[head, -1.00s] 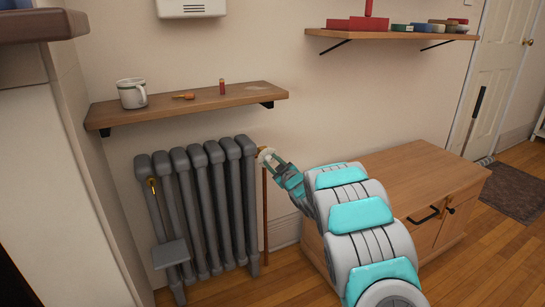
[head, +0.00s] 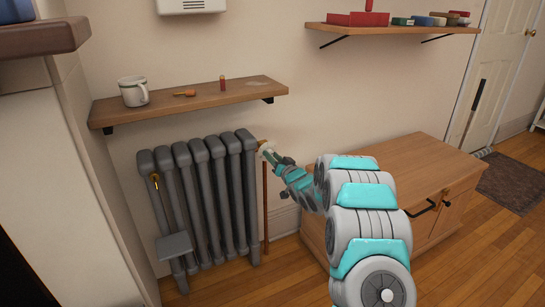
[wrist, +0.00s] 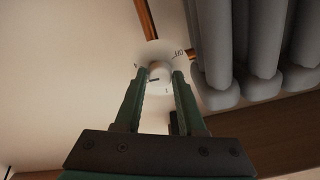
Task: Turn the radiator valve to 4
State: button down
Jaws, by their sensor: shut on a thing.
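The grey radiator (head: 205,200) stands against the wall in the head view. Its white valve knob (head: 265,150) sits at its upper right end, above a copper pipe (head: 266,215). My gripper (head: 270,157) is at the knob. In the wrist view, the two green fingers of my gripper (wrist: 160,75) are shut on the valve knob (wrist: 158,72), one on each side. Small marks show on the white ring around the knob, with letters that look like "OFF" at its right. I cannot read which number the knob is set to.
A wooden shelf (head: 195,101) with a mug (head: 133,91) hangs above the radiator. A wooden cabinet (head: 420,175) stands to the right, close to my arm. A second shelf (head: 400,31) holding several items is at the upper right.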

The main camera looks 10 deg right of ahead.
jog(key=m, duration=0.5)
jog(key=shift+f, duration=0.15)
jog(key=shift+m, duration=0.3)
dwell(0.3)
jog(key=c, duration=0.5)
grip_release()
jog(key=b+v, duration=0.1)
jog(key=v, duration=0.7)
jog(key=shift+a, duration=0.1)
